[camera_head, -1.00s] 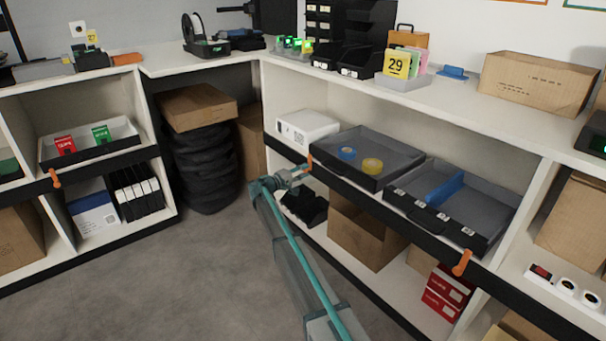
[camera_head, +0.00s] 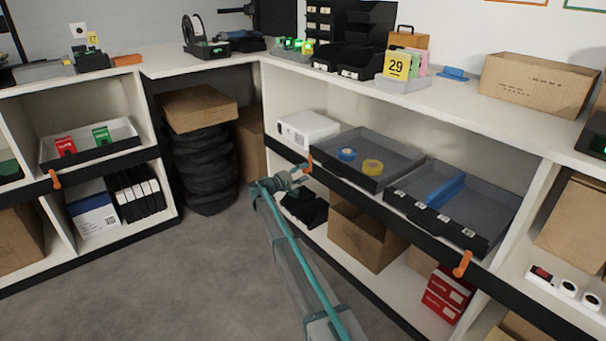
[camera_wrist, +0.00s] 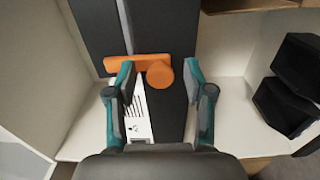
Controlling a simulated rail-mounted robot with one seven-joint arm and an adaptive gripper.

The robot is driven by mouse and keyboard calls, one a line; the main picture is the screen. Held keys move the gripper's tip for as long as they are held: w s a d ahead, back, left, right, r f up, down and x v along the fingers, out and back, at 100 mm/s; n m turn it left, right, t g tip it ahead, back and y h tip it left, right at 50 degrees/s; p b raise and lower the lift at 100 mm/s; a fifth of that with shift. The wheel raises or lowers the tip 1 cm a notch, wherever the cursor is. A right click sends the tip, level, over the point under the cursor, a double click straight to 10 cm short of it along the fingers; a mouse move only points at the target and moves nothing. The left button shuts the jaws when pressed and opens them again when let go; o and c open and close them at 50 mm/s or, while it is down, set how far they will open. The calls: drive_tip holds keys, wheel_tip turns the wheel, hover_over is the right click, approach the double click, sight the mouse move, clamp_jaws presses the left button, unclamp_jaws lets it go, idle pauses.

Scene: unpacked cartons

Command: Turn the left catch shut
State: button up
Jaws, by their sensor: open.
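The left orange catch (camera_head: 308,163) is on the dark front edge of the right-hand shelf, by the left grey tray. In the wrist view this catch (camera_wrist: 138,63) has an orange bar lying across the dark strip and a round knob. My gripper (camera_head: 298,177) is at this catch. In the wrist view my gripper (camera_wrist: 158,72) is open, with the knob between its two teal-and-grey fingers and the left finger overlapping the bar. I cannot tell whether either finger touches it. Another orange catch (camera_head: 462,264) hangs tilted farther right on the same edge.
The left grey tray (camera_head: 345,180) holds blue and yellow tape rolls. A second grey tray (camera_head: 490,209) with a blue divider sits to its right. A white box (camera_head: 305,128) stands behind the catch. Black bins (camera_wrist: 285,105) and a carton (camera_head: 360,237) are below. The floor at left is clear.

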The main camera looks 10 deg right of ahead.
drive_tip(key=v, duration=1.2)
